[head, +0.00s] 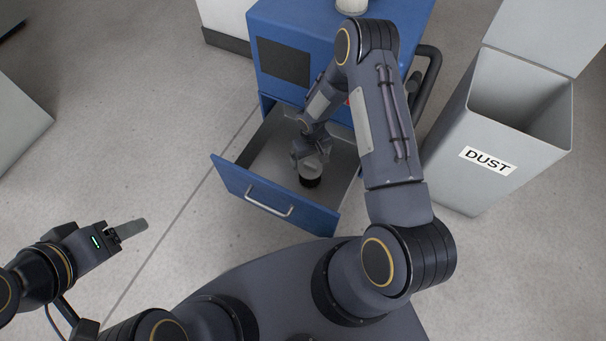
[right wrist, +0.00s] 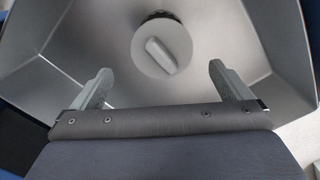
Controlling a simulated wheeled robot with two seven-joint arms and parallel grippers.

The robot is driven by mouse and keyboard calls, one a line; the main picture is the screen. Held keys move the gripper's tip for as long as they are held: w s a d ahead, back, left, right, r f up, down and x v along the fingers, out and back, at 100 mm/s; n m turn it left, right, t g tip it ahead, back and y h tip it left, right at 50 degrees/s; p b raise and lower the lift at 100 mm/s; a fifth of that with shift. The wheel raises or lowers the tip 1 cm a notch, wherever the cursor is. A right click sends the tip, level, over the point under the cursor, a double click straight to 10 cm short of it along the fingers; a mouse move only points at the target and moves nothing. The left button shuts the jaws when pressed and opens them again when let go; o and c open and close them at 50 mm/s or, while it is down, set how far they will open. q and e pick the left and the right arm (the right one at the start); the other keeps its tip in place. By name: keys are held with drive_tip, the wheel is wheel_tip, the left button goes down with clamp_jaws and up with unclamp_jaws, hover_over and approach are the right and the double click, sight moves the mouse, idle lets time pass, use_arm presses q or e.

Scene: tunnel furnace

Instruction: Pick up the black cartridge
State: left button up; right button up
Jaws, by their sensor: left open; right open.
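The black cartridge (head: 311,181) stands in the open drawer. In the right wrist view the cartridge (right wrist: 161,48) shows a round pale top with a raised grip bar, and a bit of its dark side. My right gripper (head: 311,160) reaches down into the drawer over the cartridge and partly hides it in the head view. In the right wrist view my right gripper (right wrist: 160,75) is open, its fingers wide apart with nothing between them, and the cartridge lies ahead of them. My left gripper (head: 130,228) is open and empty over the floor at the left.
The drawer (head: 275,195) with a blue front is pulled out of a blue cabinet (head: 285,60); its metal walls surround the cartridge. A grey bin marked DUST (head: 480,120) stands at the right. A pale container (head: 351,5) sits on the cabinet.

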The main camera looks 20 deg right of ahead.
sight(309, 163)
drive_tip(key=shift+w+a+f+b, duration=0.1)
drive_tip(key=shift+f+b, duration=0.1)
drive_tip(key=shift+f, duration=0.3)
drive_tip(key=shift+w+a+f+b, duration=0.1)
drive_tip(key=shift+f+b, duration=0.1)
drive_tip(key=shift+f, duration=0.3)
drive_tip(key=shift+s+f+b, duration=0.1)
drive_tip(key=shift+f+b, duration=0.2)
drive_tip(key=shift+f, duration=0.55)
drive_tip(key=f, duration=0.1)
drive_tip(key=f+b, duration=0.2)
drive_tip(key=f, duration=0.1)
drive_tip(key=shift+s+f, duration=0.1)
drive_tip(key=shift+s, duration=0.2)
drive_tip(key=shift+f, duration=0.4)
drive_tip(key=shift+c, duration=0.4)
drive_tip(key=shift+r, duration=0.1)
drive_tip(key=c, duration=1.1)
